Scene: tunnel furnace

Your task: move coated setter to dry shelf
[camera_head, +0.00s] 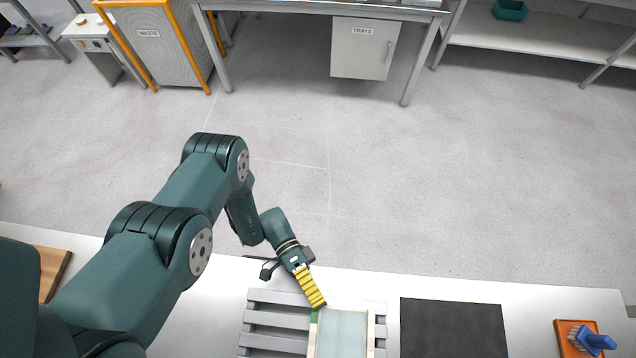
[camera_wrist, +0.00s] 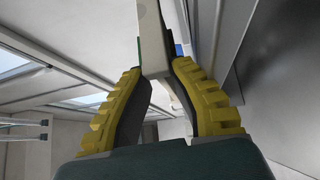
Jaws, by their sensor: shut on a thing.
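The setter (camera_head: 342,333) is a pale plate with a whitish-blue face, a cream rim and a green strip on its left side. It is at the bottom of the head view, over the right part of a grey slatted rack (camera_head: 275,331). I cannot tell whether it rests on the slats or is just above them. My gripper (camera_head: 318,303), with yellow ribbed fingers, is shut on its far left edge. In the wrist view the plate shows edge-on as a pale strip (camera_wrist: 153,38) between the fingertips (camera_wrist: 160,72). The setter's near end is cut off by the frame.
A black mat (camera_head: 453,329) lies right of the rack on the white bench (camera_head: 205,310). An orange tray (camera_head: 566,329) with a blue-handled brush (camera_head: 594,341) is at far right. Across open floor stand a waste bin (camera_head: 155,50), a table with a trays cabinet (camera_head: 362,50) and a shelf (camera_head: 560,42).

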